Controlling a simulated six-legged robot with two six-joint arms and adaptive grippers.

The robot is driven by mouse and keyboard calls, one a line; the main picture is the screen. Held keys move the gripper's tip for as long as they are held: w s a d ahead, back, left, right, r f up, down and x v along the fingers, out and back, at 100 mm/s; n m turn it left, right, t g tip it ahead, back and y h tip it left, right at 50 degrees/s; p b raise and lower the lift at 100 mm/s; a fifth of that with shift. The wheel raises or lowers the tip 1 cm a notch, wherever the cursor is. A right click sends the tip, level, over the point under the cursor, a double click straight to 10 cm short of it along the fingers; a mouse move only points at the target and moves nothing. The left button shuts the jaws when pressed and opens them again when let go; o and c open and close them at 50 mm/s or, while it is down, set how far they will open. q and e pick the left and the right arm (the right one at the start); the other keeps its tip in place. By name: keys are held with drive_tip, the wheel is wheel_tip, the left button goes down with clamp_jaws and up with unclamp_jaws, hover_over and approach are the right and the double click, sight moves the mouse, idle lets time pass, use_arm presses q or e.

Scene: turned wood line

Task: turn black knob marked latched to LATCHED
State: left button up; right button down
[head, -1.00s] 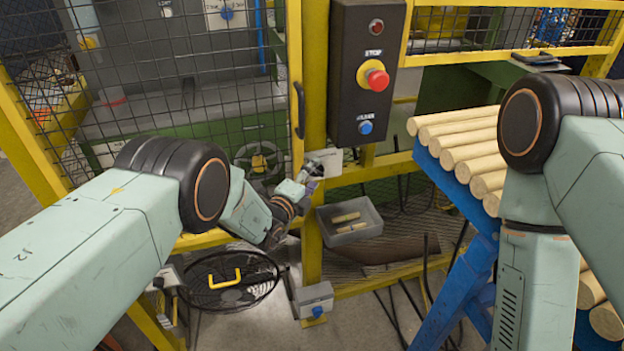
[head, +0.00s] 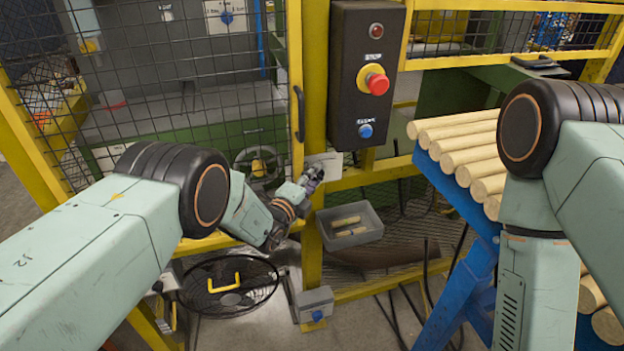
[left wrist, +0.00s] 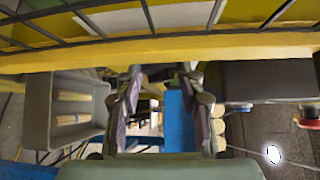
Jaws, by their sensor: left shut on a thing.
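My left gripper (head: 314,178) is at the yellow post, just under the black control box, in front of a pale plate (head: 331,160). In the left wrist view, my left gripper's two fingers (left wrist: 163,85) stand either side of a small dark thing (left wrist: 159,72) at the yellow rail. They are shut on it, and it appears to be the black knob. In the head view, the knob is hidden by the gripper. Its marking and pointing direction cannot be read. My right arm shows at the right, but its gripper is out of view.
The black control box (head: 362,100) carries a red mushroom button (head: 376,82) and a blue button (head: 366,131). A mesh door (head: 180,90) with a dark handle (head: 299,112) is at left. A grey bin (head: 350,240) holds wood pieces. Turned logs lie on a blue rack (head: 450,190).

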use_arm(q)
drive_tip(key=shift+r+p, duration=0.25)
drive_tip(key=shift+p, duration=0.4)
drive_tip(key=shift+w+m+g+y+p, duration=0.1)
drive_tip(key=shift+m+g+y+p, duration=0.25)
drive_tip(key=shift+p, duration=0.3)
drive_tip(key=shift+a, duration=0.1)
drive_tip(key=o, duration=1.1)
drive_tip(key=shift+f, duration=0.1)
drive_tip(key=shift+o, duration=0.2)
drive_tip(key=v, duration=1.2)
